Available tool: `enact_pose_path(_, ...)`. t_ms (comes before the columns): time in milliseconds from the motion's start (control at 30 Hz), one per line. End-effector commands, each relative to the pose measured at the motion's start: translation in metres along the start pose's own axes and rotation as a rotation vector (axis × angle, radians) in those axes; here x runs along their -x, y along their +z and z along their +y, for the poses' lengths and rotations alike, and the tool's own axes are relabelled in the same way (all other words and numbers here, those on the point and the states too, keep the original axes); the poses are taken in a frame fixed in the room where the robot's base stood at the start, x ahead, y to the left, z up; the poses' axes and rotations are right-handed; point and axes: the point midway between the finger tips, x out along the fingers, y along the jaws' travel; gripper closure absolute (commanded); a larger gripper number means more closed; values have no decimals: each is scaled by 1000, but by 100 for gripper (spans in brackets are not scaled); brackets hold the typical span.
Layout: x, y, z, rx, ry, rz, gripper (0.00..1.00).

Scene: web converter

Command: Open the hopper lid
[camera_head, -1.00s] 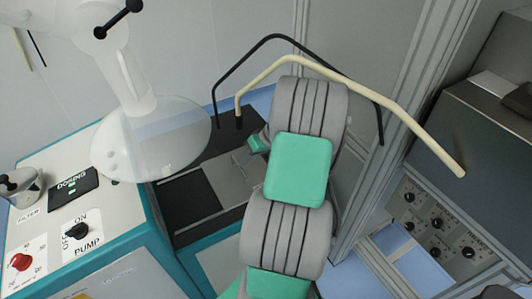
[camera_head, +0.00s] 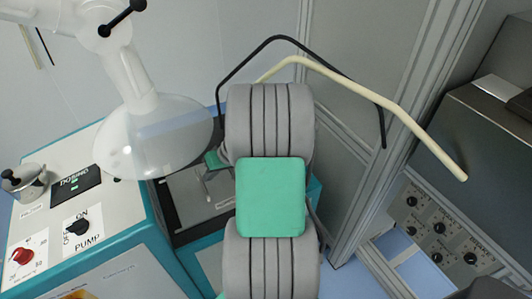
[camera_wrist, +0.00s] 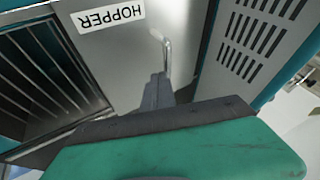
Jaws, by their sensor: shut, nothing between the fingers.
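The hopper lid (camera_wrist: 125,50) is a grey metal panel with a white HOPPER label, upside down in the wrist view. A bent metal handle (camera_wrist: 166,50) stands up from it. My gripper (camera_wrist: 158,80) is shut and empty, its dark fingers pointing at the handle's near end. I cannot tell whether they touch it. In the head view, the lid (camera_head: 186,202) lies flat in a dark surround. My gripper (camera_head: 207,174) is over it, mostly hidden behind my grey and green arm.
A white fume hood (camera_head: 155,140) hangs left of my arm. A teal-edged control cabinet (camera_head: 120,220) with knobs stands at the left. Black and cream bent tubes (camera_head: 385,100) arch behind my arm. A vented panel (camera_wrist: 258,30) and a barred opening (camera_wrist: 35,70) flank the lid.

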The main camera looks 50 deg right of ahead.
Motion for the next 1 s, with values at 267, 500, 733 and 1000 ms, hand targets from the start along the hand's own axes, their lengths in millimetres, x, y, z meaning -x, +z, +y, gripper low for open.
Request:
enact_pose_path(267,7,-3,9,3,0,0,100)
enact_pose_path(500,53,-9,26,14,-2,-1,100)
enact_pose_path(733,104,-9,25,15,-5,-5,100)
enact_pose_path(1000,118,-7,24,-1,-7,-11,100)
